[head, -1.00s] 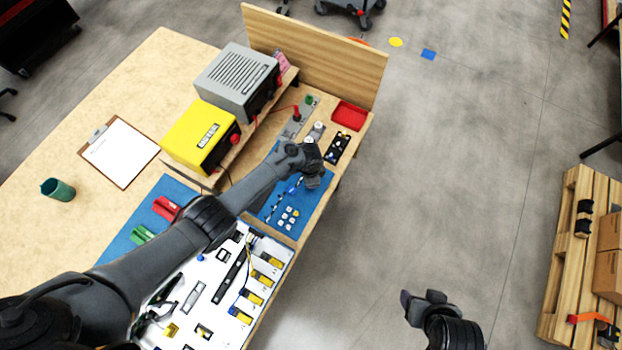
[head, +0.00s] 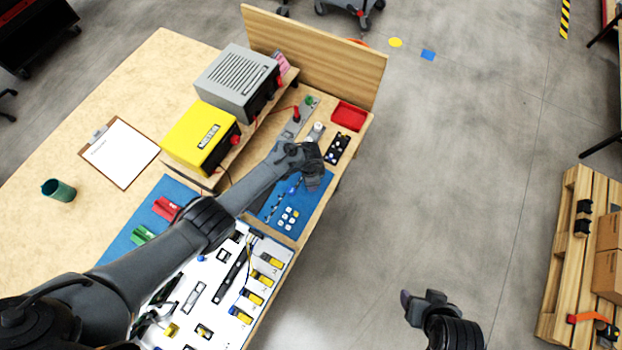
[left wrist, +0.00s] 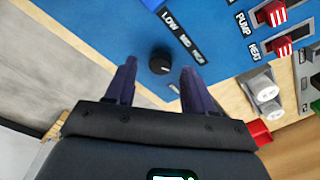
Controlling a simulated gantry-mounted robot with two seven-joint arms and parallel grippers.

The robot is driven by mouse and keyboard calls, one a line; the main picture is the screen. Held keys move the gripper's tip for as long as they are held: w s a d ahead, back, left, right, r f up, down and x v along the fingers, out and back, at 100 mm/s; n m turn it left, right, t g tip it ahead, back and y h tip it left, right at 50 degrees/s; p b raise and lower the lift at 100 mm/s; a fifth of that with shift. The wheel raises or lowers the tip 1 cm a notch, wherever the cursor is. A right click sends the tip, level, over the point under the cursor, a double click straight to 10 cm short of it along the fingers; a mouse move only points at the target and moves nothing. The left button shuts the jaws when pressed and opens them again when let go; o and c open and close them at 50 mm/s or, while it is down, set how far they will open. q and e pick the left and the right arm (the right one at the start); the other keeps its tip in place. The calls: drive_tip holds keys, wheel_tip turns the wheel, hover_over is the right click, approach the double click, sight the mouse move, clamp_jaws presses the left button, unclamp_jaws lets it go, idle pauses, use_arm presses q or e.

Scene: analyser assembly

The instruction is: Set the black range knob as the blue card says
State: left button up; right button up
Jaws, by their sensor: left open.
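The black range knob (left wrist: 160,62) sits on a blue panel (left wrist: 85,22) in the left wrist view. The panel has the words LOW, MED and HIGH printed near the knob. My left gripper (left wrist: 158,72) is open, with one finger on each side of the knob and visible gaps between. In the head view my left gripper (head: 312,172) is over the blue panel and hides the knob there. The direction of the knob's pointer is hard to tell. I cannot make out the blue card. My right gripper (head: 418,302) is over the floor, away from the bench.
Red-striped switches (left wrist: 275,14) marked PUMP and HEAT, and pale round fittings (left wrist: 262,88), are right of the knob. A red tray (head: 349,116), a yellow box (head: 200,135) and a grey unit (head: 235,80) stand on the bench. A clipboard (head: 118,152) lies at left.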

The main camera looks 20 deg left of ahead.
use_arm(q)
wheel_tip(320, 180, up, 10)
drive_tip(key=p, duration=0.3)
drive_tip(key=shift+s+f, duration=0.15)
drive_tip(key=shift+s, duration=0.15)
